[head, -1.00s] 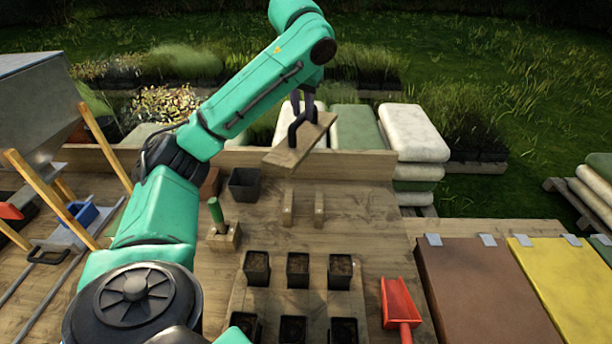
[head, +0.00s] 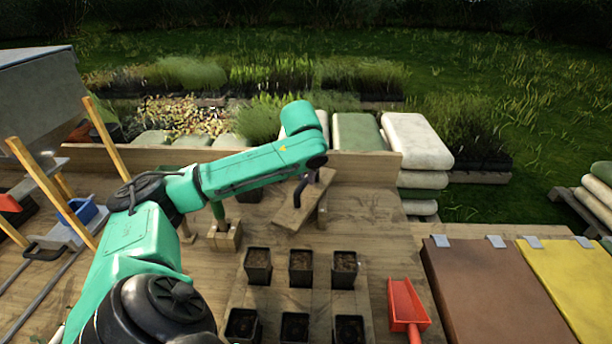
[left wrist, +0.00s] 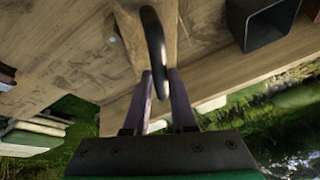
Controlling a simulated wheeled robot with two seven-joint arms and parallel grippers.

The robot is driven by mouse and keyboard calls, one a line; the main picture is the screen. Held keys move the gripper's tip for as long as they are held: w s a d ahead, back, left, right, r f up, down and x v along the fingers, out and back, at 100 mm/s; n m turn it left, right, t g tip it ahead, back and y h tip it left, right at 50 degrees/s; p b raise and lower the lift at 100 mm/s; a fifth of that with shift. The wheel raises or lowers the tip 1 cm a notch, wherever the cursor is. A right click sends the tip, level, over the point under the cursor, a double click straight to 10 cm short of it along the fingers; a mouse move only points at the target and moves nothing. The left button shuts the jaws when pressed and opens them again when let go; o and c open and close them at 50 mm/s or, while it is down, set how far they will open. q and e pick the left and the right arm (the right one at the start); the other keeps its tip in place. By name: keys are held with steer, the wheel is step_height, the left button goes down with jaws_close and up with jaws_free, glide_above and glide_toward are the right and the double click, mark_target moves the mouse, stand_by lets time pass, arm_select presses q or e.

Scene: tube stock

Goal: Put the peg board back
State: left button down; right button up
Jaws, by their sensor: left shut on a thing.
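The peg board (head: 292,217) is a flat wooden board with a dark arched handle (head: 299,190) on top. It is tilted in the head view, over the back of the bench. My left gripper (head: 315,176) is shut on the handle. In the left wrist view the handle (left wrist: 154,35) passes between the two purple fingers of that gripper (left wrist: 160,75), with the board (left wrist: 168,12) beyond. A wooden rest post (head: 322,213) shows just right of the board; I cannot tell whether they touch. The board's underside is hidden. My right gripper is out of view.
A green-handled dibber (head: 218,212) stands in a wooden block (head: 225,237) left of the board. Several soil-filled pots (head: 257,265) stand in front, with a red scoop (head: 405,303) to their right. A wooden back wall (head: 370,165) edges the bench.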

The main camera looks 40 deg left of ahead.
arm_select(q)
steer(key=shift+f, duration=0.3)
steer(key=c, duration=0.7)
jaws_free()
steer(key=shift+d+f, duration=0.1)
steer(key=shift+c, duration=0.2)
steer(key=shift+r, duration=0.2)
steer(key=v, duration=1.2)
steer(key=shift+r, duration=0.25)
